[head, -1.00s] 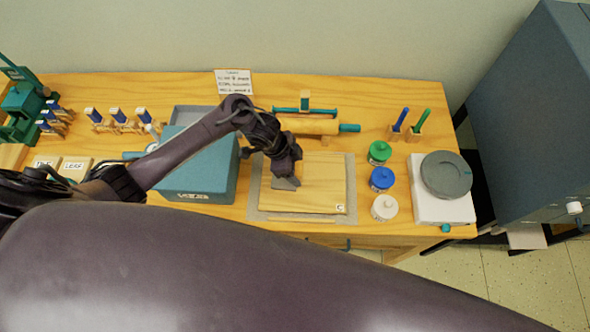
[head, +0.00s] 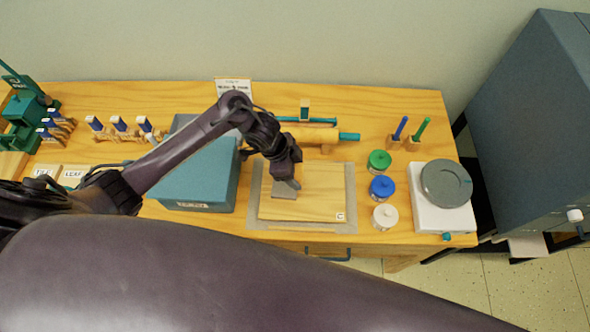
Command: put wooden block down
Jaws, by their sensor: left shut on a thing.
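The wooden block (head: 319,199) is a flat, pale square with a small mark at its near right corner. It lies over the grey mat (head: 350,203) in the middle of the table, and a strip of mat shows around it. My left gripper (head: 285,190) points down at the left part of the block and is shut on it. The fingertips are small and the exact grip is hidden. I cannot tell whether the block rests fully on the mat. My right gripper is not in view.
A blue-grey box (head: 208,187) stands close to the left of the mat. Jars with green (head: 379,161), blue and white lids line its right side, beside a white scale (head: 436,212). A rolling pin (head: 310,135) lies behind. A cabinet (head: 535,110) stands at the far right.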

